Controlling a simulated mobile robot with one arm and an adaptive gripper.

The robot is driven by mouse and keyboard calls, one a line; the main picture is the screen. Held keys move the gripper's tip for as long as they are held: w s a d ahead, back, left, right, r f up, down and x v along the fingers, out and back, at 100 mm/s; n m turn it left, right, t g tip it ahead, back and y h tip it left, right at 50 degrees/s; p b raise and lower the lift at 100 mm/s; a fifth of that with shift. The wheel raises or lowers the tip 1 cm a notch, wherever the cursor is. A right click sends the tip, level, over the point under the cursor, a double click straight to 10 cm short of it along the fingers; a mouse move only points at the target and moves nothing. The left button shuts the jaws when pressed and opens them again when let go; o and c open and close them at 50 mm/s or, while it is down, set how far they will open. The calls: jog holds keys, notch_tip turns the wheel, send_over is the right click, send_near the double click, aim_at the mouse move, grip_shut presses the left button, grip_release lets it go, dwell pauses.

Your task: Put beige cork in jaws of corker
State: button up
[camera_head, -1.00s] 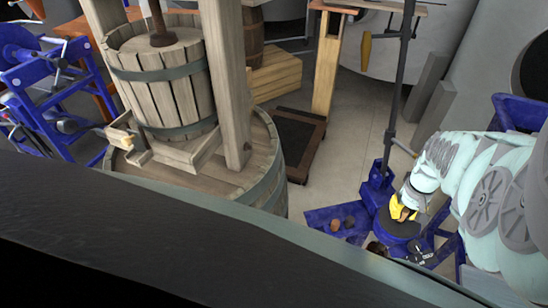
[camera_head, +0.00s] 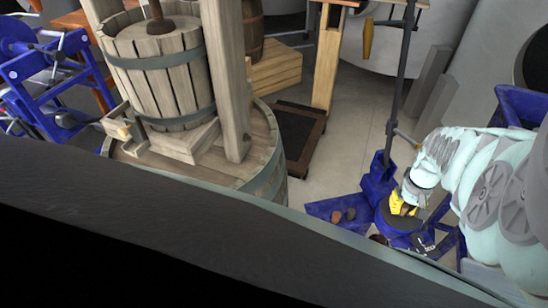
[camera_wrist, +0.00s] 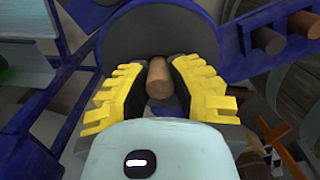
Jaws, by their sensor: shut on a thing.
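My gripper (camera_wrist: 158,76) has yellow-backed dark fingers and is shut on a tan-brown cork (camera_wrist: 158,82). The cork's near end faces the wrist camera. In the head view my gripper (camera_head: 403,205) is at the lower right, over the blue corker (camera_head: 380,180). The held cork cannot be made out clearly there. A dark round disc (camera_wrist: 150,30) of the corker lies just beyond the fingertips in the wrist view. The corker's jaws cannot be made out; whether the cork touches anything there, I cannot tell.
The corker's tall dark post (camera_head: 402,75) rises behind my gripper. A wooden press (camera_head: 160,75) on a barrel stands left. Floor (camera_head: 345,150) between is clear.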

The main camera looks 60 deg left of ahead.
jog(key=o, duration=0.7)
dwell(0.6)
